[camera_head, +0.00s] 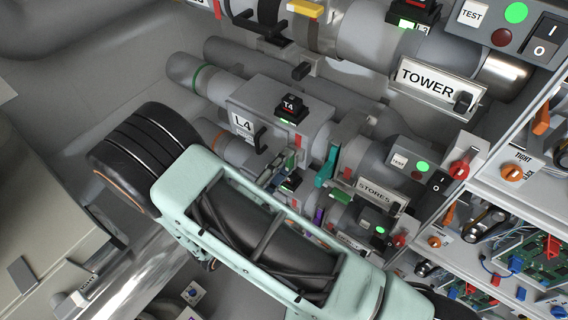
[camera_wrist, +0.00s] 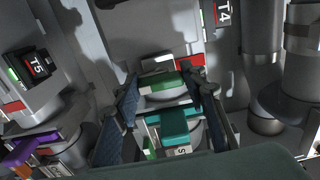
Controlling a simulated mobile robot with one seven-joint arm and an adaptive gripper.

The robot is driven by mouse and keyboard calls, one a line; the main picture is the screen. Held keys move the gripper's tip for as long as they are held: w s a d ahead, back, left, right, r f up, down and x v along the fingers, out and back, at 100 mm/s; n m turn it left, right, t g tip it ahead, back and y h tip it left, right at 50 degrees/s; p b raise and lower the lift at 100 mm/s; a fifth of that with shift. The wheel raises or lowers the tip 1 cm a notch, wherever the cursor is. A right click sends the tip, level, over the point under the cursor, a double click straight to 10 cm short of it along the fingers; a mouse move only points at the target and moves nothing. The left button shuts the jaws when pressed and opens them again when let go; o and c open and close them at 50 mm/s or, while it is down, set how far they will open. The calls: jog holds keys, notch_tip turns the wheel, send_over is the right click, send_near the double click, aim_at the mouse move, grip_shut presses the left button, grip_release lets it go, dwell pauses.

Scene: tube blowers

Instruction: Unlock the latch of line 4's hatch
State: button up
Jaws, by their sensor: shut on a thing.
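Line 4's hatch (camera_head: 262,108) is a grey box on the tube, marked by the L4 label (camera_head: 242,123). The black-and-red T4 unit (camera_head: 291,107) sits on it and also shows in the wrist view (camera_wrist: 223,14). My gripper (camera_head: 281,172) is at the hatch's lower edge. In the wrist view my gripper (camera_wrist: 165,98) has its two dark fingers on either side of the latch (camera_wrist: 160,84), a grey piece with a green face. The fingers are shut on it. A red strip (camera_wrist: 190,60) shows just behind it. My arm hides part of this area in the head view.
A teal lever (camera_head: 327,165) stands close right of my gripper; it is also near the fingers in the wrist view (camera_wrist: 172,126). A purple lever (camera_wrist: 20,153) and the T5 unit (camera_wrist: 28,68) are at the left. A STORES sign (camera_head: 372,193) and switch boxes lie farther right.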

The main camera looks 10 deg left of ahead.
jog(key=o, duration=1.2)
jog(key=shift+c, duration=0.2)
jog(key=v, duration=1.2)
jog(key=shift+d, duration=0.15)
